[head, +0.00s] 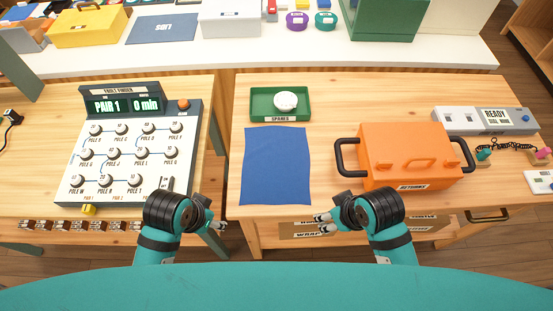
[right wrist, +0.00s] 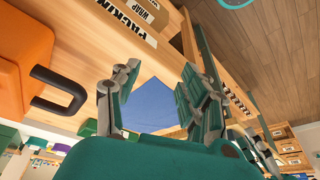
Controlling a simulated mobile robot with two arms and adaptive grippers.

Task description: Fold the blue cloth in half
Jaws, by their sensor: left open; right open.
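The blue cloth (head: 275,166) lies flat and spread out on the wooden table in the head view, below the green tray. It also shows between the fingers in the right wrist view (right wrist: 150,104). My left gripper (head: 217,218) is open and empty, left of the cloth's near corner and apart from it. My right gripper (head: 322,222) is open and empty, just right of and nearer than the cloth's near edge. Its two fingers show large in the right wrist view (right wrist: 160,98), with no cloth held.
An orange box (head: 408,156) with dark handles stands right of the cloth. A green tray (head: 262,104) with a white round item (head: 286,101) sits behind it. A fault finder panel (head: 132,150) stands on the left table, across a gap. A grey device (head: 484,120) is far right.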

